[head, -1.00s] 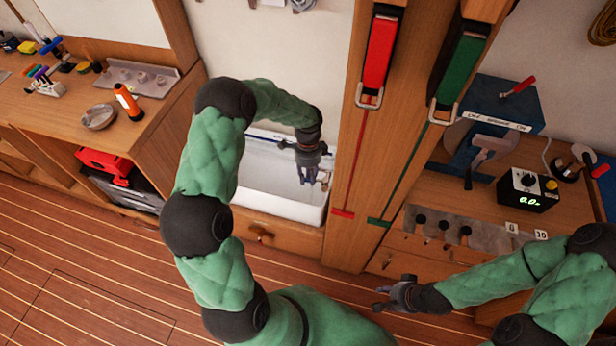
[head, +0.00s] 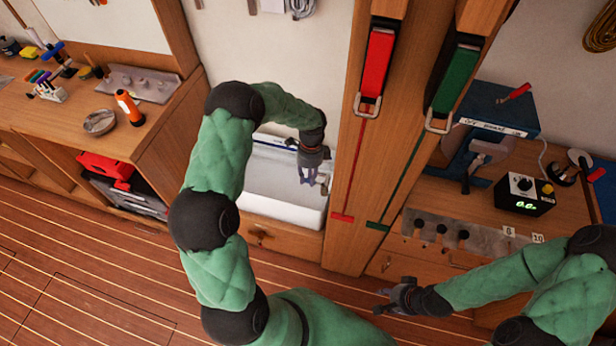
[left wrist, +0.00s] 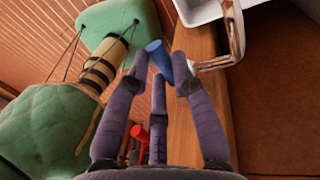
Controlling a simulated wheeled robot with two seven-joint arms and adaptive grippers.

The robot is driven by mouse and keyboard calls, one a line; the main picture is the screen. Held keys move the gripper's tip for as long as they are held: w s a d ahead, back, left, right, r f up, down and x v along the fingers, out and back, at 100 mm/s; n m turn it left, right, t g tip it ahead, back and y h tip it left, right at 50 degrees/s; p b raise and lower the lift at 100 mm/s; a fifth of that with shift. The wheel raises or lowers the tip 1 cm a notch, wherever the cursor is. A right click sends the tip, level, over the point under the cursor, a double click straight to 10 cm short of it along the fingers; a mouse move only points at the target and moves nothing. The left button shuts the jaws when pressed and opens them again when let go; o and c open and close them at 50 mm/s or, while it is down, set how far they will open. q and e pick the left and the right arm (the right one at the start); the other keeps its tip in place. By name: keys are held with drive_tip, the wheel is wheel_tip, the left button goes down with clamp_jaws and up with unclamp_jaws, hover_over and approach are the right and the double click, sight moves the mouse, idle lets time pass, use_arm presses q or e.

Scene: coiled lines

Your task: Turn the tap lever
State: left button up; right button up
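The tap shows in the left wrist view: a bright chrome spout (left wrist: 236,32), and a lever with a blue handle (left wrist: 157,57) beside it. My left gripper (left wrist: 160,72) has its purple fingertips on both sides of the blue handle. I cannot tell whether they press on it. In the head view my left gripper (head: 313,180) is over the white basin (head: 280,207) and hides most of the tap. My right gripper (head: 382,300) is low at the front, apart from everything, with its fingers spread and empty.
A wooden post with a red strap (head: 377,62) and a green strap (head: 456,80) stands right of the basin. Further right are a blue machine (head: 500,108) and a black box with a display (head: 524,192). The left bench holds an orange torch (head: 129,107) and a metal bowl (head: 99,122).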

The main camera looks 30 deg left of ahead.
use_arm(q)
drive_tip(key=o, duration=0.4)
drive_tip(key=shift+w, duration=0.1)
drive_tip(key=r, duration=0.4)
drive_tip(key=w+r, duration=0.1)
drive_tip(key=r, duration=0.3)
drive_tip(key=w+r, duration=0.1)
drive_tip(key=r, duration=0.3)
drive_tip(key=shift+w+a, duration=0.1)
drive_tip(key=shift+a, duration=0.2)
drive_tip(key=shift+f, duration=0.1)
